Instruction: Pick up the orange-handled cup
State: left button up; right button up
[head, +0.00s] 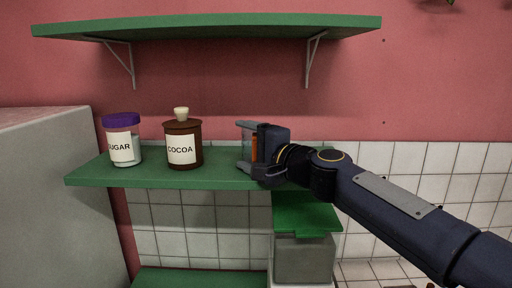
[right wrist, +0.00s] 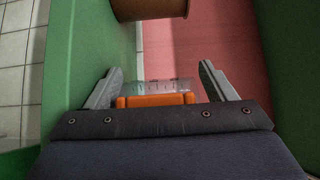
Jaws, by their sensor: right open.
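The orange-handled cup is mostly hidden by my right gripper in the head view. Its orange handle (head: 254,147) shows between the fingers, at the right part of the green middle shelf. In the right wrist view, the orange handle (right wrist: 155,100) lies between the finger bases and the clear cup body (right wrist: 165,86) lies just beyond it. My right gripper (head: 242,146) is open, with a finger on either side of the cup; it also shows in the right wrist view (right wrist: 161,68). Gaps show between both fingers and the cup body. My left gripper is not in view.
A cocoa jar (head: 182,152) and a sugar jar (head: 122,143) stand left of the cup on the middle shelf (head: 220,178). A green upper shelf (head: 210,27) hangs above. A green-lidded bin (head: 303,258) stands below, and a grey cabinet (head: 50,200) is at left.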

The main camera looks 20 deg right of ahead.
jog(key=c, duration=0.9)
